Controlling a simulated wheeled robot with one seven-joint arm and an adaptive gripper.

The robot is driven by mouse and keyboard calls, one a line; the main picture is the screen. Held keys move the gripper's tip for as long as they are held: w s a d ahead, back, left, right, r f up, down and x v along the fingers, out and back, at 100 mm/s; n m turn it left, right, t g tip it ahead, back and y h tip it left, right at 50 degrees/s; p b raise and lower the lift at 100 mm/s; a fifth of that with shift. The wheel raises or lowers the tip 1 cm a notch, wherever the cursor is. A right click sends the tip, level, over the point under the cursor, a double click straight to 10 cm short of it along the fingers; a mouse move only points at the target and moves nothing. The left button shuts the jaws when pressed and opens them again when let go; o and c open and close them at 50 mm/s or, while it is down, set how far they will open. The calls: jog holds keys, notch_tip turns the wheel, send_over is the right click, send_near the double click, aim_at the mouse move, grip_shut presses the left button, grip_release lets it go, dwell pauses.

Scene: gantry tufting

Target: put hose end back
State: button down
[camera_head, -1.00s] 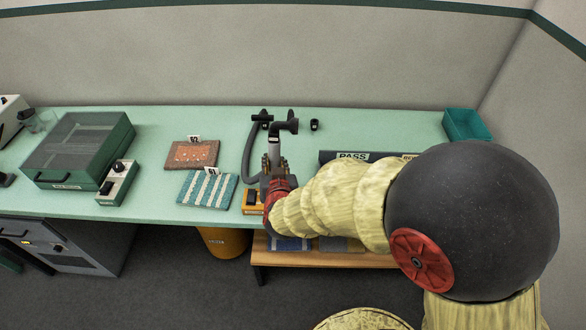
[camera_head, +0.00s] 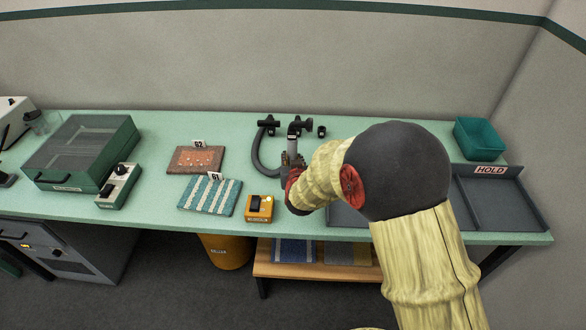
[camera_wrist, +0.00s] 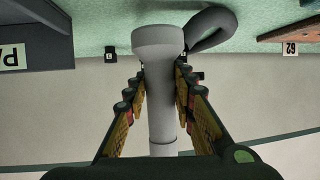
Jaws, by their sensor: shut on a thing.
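The dark hose (camera_head: 257,155) curves away to the left of the gripper and loops behind the wide end in the wrist view (camera_wrist: 212,28). A black fitting (camera_head: 268,124) stands behind, near the wall. Whether the hose end touches any holder cannot be told.
A small black piece (camera_head: 322,131) stands right of the hose end. An orange switch box (camera_head: 259,209) and carpet samples (camera_head: 211,195) lie left and in front. Dark trays (camera_head: 500,200) and a green bin (camera_head: 480,139) are at the right. Bare bench lies behind the samples.

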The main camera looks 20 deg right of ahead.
jog(key=shift+w+d+f, duration=0.1)
jog(key=shift+w+f, duration=0.05)
jog(key=shift+w, duration=0.05)
jog(key=shift+w+d+f+b, duration=0.15)
jog(key=shift+f+b, duration=0.6)
jog(key=shift+f, duration=1)
jog(key=shift+f, duration=0.2)
jog(key=c, duration=1.5)
grip_release()
